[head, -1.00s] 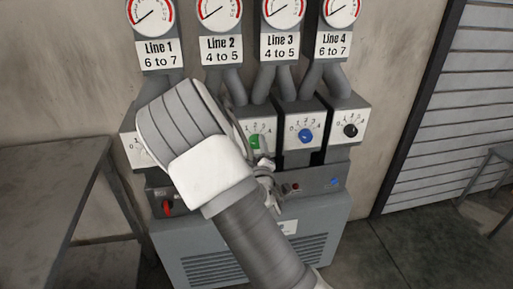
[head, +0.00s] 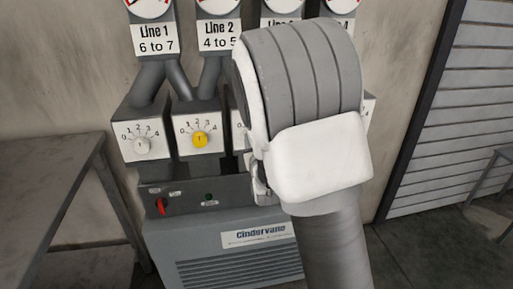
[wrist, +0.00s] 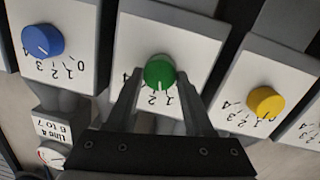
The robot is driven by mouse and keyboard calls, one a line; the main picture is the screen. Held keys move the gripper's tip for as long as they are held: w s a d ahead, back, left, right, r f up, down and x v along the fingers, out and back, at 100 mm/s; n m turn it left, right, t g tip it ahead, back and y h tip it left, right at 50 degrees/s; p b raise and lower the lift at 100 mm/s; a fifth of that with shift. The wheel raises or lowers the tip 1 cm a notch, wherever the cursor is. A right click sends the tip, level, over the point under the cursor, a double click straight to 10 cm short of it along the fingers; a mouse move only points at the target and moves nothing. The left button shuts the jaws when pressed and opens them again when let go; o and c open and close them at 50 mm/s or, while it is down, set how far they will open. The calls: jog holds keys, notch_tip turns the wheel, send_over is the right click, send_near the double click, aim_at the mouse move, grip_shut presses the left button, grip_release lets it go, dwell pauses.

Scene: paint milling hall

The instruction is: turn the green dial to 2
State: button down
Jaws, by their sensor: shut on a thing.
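In the wrist view, which shows the panel upside down, the green dial (wrist: 159,70) sits on a white scale plate (wrist: 186,38). My gripper (wrist: 160,77) has one finger on each side of the dial and is shut on it. The numbers 1 and 2 show between the fingers; the rest of the scale is partly hidden by them. I cannot tell for sure which number the dial points to. In the head view my arm hides the green dial and most of the gripper.
A blue dial (wrist: 42,40) and a yellow dial (wrist: 265,102) flank the green one closely. The head view shows the yellow dial (head: 200,140), a white dial (head: 141,146) and a red switch (head: 160,206) below. A grey table (head: 50,165) stands left.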

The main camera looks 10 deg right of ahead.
jog(key=shift+d+m+b, duration=0.1)
jog(key=shift+m+b, duration=1.5)
jog(key=shift+y, duration=0.3)
jog(key=shift+c, duration=1.4)
grip_release()
jog(key=shift+s, duration=0.1)
